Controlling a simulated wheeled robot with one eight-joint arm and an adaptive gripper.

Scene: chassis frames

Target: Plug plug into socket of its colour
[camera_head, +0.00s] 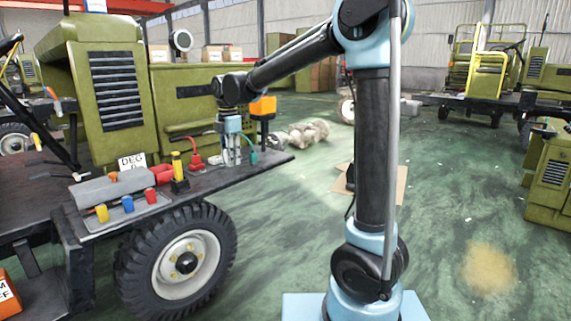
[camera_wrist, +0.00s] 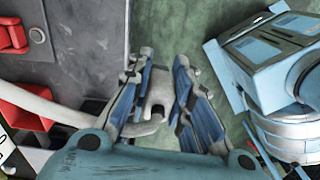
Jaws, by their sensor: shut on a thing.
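My gripper (camera_head: 230,154) points down near the outer edge of the dark deck, and its fingers are shut on a pale grey plug (camera_wrist: 158,92). A pale cable (camera_wrist: 50,107) runs left from this plug in the wrist view. The plug is hard to make out in the head view. A yellow socket block (camera_head: 101,213), a blue one (camera_head: 127,204) and a red one (camera_head: 151,196) stand in a row at the deck's front left. A red plug (camera_head: 196,157), a yellow-and-black piece (camera_head: 178,172) and a teal plug (camera_head: 253,156) are near my gripper.
The deck (camera_head: 205,184) sits above a large tyre (camera_head: 135,270). A grey cylinder with red parts (camera_head: 110,188) and a white card (camera_head: 131,161) lie left of my gripper. An orange box (camera_head: 263,106) stands behind it. Green floor is open to the right.

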